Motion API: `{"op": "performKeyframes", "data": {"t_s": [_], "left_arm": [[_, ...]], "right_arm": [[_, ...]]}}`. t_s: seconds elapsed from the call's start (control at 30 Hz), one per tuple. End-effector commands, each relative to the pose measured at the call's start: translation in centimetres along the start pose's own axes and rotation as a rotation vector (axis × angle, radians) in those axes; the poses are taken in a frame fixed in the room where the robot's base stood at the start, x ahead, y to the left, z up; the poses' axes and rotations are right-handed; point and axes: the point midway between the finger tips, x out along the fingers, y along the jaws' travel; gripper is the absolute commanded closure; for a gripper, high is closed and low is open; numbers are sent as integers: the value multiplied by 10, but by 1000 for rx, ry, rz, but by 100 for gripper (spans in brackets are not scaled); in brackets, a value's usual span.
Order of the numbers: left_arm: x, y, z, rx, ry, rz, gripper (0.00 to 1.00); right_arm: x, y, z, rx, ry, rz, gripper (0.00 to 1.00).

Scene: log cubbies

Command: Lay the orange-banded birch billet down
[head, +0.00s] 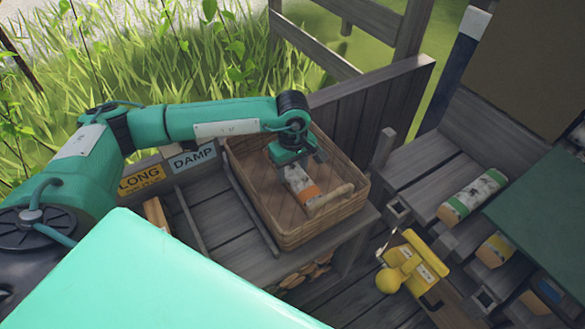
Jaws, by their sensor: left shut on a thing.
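The orange-banded birch billet (298,181) is pale and mottled, with an orange band near its lower end. My left gripper (296,163) is shut on its upper end, inside the wicker basket (290,235). The billet slants down and to the right within the basket walls; I cannot tell whether it touches the basket floor. The gripper hides the billet's upper end. My right gripper is out of view.
The basket stands on a grey slatted bench (218,215) beside yellow LONG (139,180) and blue DAMP (193,157) signs. A green-banded billet (473,195) lies in the right-hand cubbies, near a yellow object (412,268). A wooden fence panel (375,105) rises behind the basket.

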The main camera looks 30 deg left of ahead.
Motion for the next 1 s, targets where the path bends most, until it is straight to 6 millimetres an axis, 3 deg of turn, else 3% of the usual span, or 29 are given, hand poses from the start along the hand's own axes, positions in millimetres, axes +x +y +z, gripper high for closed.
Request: {"op": "performKeyframes", "data": {"t_s": [0.3,0.33,0.43,1.0], "left_arm": [[2,0,0,0,0,1,83],[1,0,0,0,0,1,43],[1,0,0,0,0,1,23],[2,0,0,0,0,0,23]], "right_arm": [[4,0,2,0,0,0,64],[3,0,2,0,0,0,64],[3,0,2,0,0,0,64],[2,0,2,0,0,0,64]]}}
